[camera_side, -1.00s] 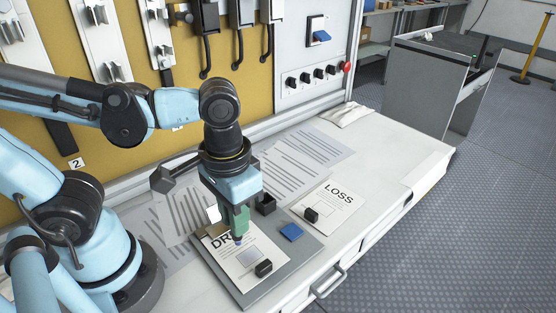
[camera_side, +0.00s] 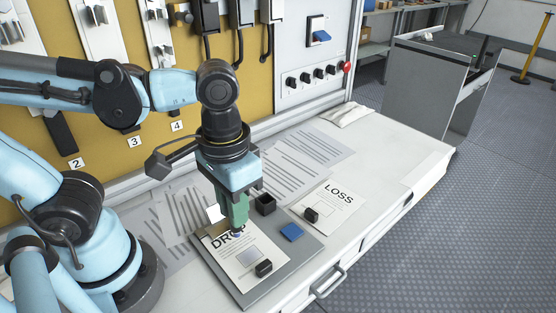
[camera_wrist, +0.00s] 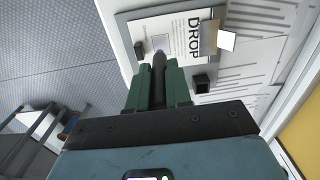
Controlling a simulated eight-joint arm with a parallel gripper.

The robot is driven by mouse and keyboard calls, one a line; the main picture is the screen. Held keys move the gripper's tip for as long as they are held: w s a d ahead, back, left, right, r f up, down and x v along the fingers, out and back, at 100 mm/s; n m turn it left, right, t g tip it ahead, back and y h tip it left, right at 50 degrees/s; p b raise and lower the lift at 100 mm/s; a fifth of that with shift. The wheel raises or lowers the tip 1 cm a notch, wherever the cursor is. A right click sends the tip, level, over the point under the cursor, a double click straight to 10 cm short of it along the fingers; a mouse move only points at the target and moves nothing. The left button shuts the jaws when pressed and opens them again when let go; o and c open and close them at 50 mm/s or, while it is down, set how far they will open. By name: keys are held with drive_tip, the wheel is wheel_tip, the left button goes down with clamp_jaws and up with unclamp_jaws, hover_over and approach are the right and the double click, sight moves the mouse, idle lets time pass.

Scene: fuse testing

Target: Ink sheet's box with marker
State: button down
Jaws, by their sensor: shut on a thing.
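The white DROP sheet (camera_side: 235,277) lies on a grey board (camera_side: 301,255) on the bench. A grey printed box (camera_side: 247,257) is in the middle of the sheet and is blank as far as I can see. My gripper (camera_side: 235,222) is shut on a dark marker (camera_wrist: 158,72), held tip down between green fingers. The marker's bluish tip (camera_side: 237,234) is over the DROP lettering, behind the box; I cannot tell whether it touches the paper. In the wrist view the sheet (camera_wrist: 178,40) and box (camera_wrist: 161,43) show beyond the fingers.
A black block (camera_side: 263,268) sits on the sheet's front right part. A blue block (camera_side: 291,232) is at the board's right. The LOSS sheet (camera_side: 340,205) carries another black block (camera_side: 311,215).

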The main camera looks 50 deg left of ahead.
sight(238, 234)
drive_tip(key=shift+f, duration=0.15)
drive_tip(key=shift+f, duration=3.7)
drive_tip(key=shift+w+f, duration=0.15)
drive_tip(key=shift+w, duration=0.6)
drive_tip(key=shift+w+f, duration=0.1)
drive_tip(key=shift+w, duration=1.1)
drive_tip(key=shift+s, duration=1.6)
drive_tip(key=shift+s+r, duration=0.2)
drive_tip(key=shift+r, duration=0.6)
drive_tip(key=shift+s+r, duration=0.2)
drive_tip(key=shift+r, duration=3.1)
drive_tip(key=shift+f, duration=0.2)
